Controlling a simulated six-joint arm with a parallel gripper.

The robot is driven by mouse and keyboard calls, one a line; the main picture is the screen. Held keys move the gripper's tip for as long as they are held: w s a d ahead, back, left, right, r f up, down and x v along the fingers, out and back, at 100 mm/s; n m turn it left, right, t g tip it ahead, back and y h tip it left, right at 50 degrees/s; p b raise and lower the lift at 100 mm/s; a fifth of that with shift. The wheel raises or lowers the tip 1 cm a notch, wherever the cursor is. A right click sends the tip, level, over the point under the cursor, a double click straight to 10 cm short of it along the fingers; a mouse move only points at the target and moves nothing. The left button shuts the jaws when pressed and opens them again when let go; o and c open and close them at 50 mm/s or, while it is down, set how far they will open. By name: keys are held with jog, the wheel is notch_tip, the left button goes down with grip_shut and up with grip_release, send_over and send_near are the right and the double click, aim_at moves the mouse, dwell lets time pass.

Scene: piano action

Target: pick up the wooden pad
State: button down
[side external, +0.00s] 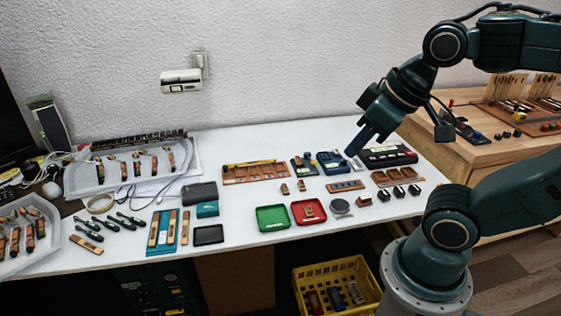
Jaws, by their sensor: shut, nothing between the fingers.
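My gripper (354,150) is shut and empty. It points down above the back right of the white table, close to a dark blue device. I cannot tell for sure which piece is the wooden pad. Small wooden blocks (284,189) stand near the middle of the table, below and left of my gripper. Another small wooden piece (309,209) lies in the red tray (296,220), and one more (363,201) lies right of that tray. All are apart from my gripper.
A green tray (260,224) sits left of the red one. A black box with buttons (390,156) stands right of my gripper. Dark-handled tools (90,226) and wooden strips (171,227) lie at the left. A yellow crate (360,272) stands below the front edge.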

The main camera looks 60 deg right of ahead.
jog(key=c, duration=1.2)
grip_release()
jog(key=shift+w+r, duration=0.1)
